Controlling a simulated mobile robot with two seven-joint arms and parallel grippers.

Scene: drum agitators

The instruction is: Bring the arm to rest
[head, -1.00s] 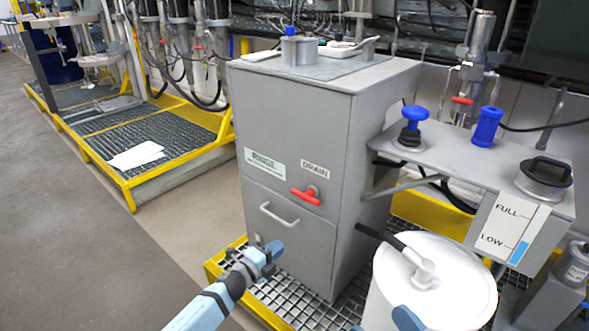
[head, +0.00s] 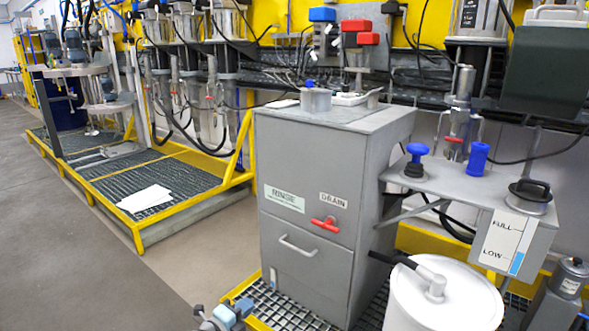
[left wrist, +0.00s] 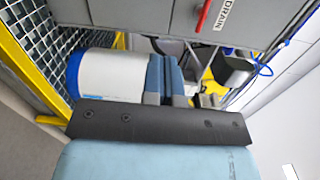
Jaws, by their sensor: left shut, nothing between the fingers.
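My left gripper (head: 230,314) shows at the bottom edge of the head view, low in front of the grey rinse cabinet (head: 302,180). In the left wrist view its blue fingers (left wrist: 165,78) are together with nothing between them. The fingers are apart from the cabinet. Most of the left arm is out of the head view. My right gripper is not in view.
A white drum (head: 445,300) stands right of the cabinet on a grating (head: 268,300). A red drain handle (head: 326,224) juts from the cabinet front. A shelf (head: 455,185) sticks out at right. The floor (head: 70,240) at left is clear.

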